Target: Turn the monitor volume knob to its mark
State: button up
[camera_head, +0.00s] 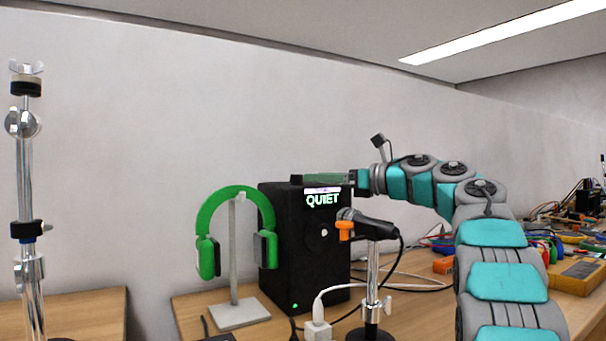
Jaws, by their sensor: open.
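The monitor is a black speaker box (285,240) on the wooden desk, with glowing "QUIET" lettering on its upper front and a small green light low down. A small pale round spot (324,232) shows on its front; I cannot tell whether it is the volume knob. No mark for the knob can be made out. My gripper (308,182) reaches in from the right at the speaker's top edge, with greenish fingers lying across it. It appears open, and nothing is seen between the fingers. Whether it touches the speaker is unclear.
Green headphones (209,257) hang on a pale stand left of the speaker. A microphone (368,223) on a chrome stand is in front, below my arm. A white plug (317,329) and cables lie nearby. A chrome stand (27,180) rises at far left. Clutter fills the right.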

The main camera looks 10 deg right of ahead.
aim_at(296, 176)
jog(key=p+x, duration=0.1)
jog(key=x, duration=0.6)
jog(key=shift+p, duration=0.4)
grip_shut()
